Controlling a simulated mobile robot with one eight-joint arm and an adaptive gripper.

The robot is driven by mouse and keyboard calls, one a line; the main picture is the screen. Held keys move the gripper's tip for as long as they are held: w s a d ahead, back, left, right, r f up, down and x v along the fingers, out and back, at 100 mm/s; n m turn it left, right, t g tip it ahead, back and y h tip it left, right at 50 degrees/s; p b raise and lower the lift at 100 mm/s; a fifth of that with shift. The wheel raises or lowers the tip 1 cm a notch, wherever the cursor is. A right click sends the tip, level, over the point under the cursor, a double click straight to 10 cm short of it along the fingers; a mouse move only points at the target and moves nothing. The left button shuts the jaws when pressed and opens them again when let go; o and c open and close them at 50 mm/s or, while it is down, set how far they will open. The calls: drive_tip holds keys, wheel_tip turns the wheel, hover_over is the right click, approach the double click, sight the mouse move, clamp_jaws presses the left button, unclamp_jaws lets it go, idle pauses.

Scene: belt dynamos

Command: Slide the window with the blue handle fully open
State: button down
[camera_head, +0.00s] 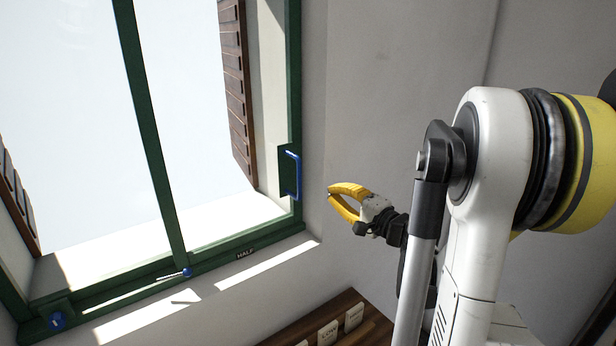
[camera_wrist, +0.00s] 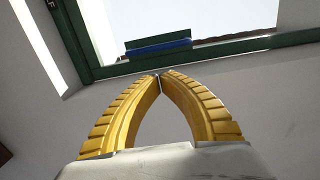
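The window (camera_head: 150,130) has a dark green frame with a dark vertical bar across its opening. A long blue handle (camera_head: 293,172) stands on a green plate at the right side of the frame. In the wrist view the blue handle (camera_wrist: 158,48) lies beyond the fingertips, apart from them. My gripper (camera_head: 331,193) has yellow fingers and hangs just right of the handle, in front of the wall. In the wrist view my gripper's fingertips (camera_wrist: 159,77) meet, with nothing between them.
A "HALF" label (camera_head: 245,254) marks the lower frame. Small blue fittings sit at the bar's foot (camera_head: 187,272) and the lower left corner (camera_head: 56,320). Brown shutters (camera_head: 236,90) stand outside. A wooden panel with pale switches (camera_head: 328,332) is low on the wall.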

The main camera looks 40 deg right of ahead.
drive_tip(key=w+p, duration=0.1)
drive_tip(key=w, duration=0.8)
drive_tip(key=shift+w+a, duration=0.25)
drive_tip(key=shift+a, duration=0.05)
drive_tip(key=shift+a+f, duration=0.1)
